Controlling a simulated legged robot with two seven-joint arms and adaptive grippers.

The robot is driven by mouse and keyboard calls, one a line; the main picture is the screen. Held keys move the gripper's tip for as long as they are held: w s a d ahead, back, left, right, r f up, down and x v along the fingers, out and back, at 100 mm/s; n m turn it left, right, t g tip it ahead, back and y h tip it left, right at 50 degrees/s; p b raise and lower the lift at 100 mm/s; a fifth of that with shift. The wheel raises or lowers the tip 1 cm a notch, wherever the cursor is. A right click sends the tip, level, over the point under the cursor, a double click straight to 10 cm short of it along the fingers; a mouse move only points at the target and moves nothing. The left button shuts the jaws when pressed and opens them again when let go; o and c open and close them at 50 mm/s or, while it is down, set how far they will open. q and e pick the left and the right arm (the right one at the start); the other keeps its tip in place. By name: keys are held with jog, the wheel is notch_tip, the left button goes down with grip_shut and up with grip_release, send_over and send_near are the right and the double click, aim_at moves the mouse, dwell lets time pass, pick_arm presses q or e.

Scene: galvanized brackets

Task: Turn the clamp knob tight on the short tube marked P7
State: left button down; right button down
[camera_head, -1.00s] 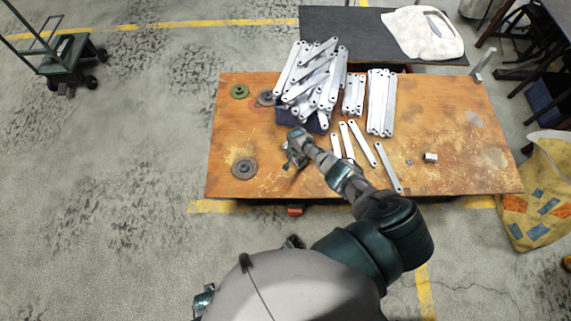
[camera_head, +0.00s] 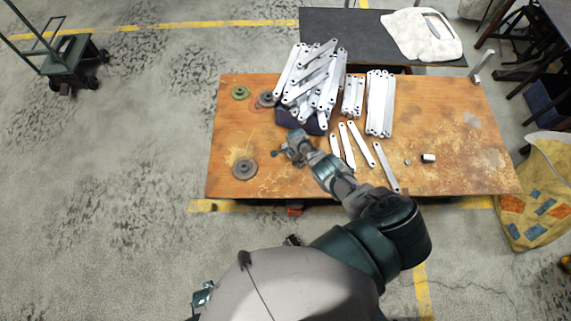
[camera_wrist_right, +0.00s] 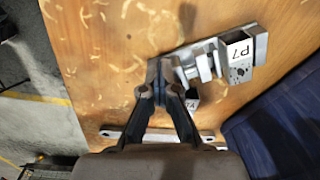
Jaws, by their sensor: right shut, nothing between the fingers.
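The short tube marked P7 (camera_wrist_right: 238,58) shows in the right wrist view, a square grey metal piece with its label upside down. A grey metal clamp (camera_wrist_right: 203,62) adjoins its left side. I cannot clearly make out the clamp knob; the fingers may cover it. My right gripper (camera_wrist_right: 160,75) is shut and empty, its tips beside the clamp's left end; touching or apart I cannot tell. In the head view the right gripper (camera_head: 282,151) is over the middle left of the table (camera_head: 225,125), where the tube is too small to tell.
A dark blue bin (camera_head: 292,119) heaped with galvanized brackets (camera_head: 318,75) stands behind the gripper. Loose brackets (camera_head: 362,144) lie to its right. A dark disc (camera_head: 244,168) and a green disc (camera_head: 240,92) lie left.

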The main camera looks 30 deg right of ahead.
jog(key=m, duration=0.7)
jog(key=shift+m, duration=0.3)
jog(key=c, duration=1.1)
grip_release()
jog(key=shift+o, duration=0.2)
jog(key=shift+r, duration=0.1)
notch_tip(320, 180, up, 6)
jog(key=p, duration=0.5)
jog(key=shift+p, duration=0.35)
jog(key=shift+f, duration=0.2)
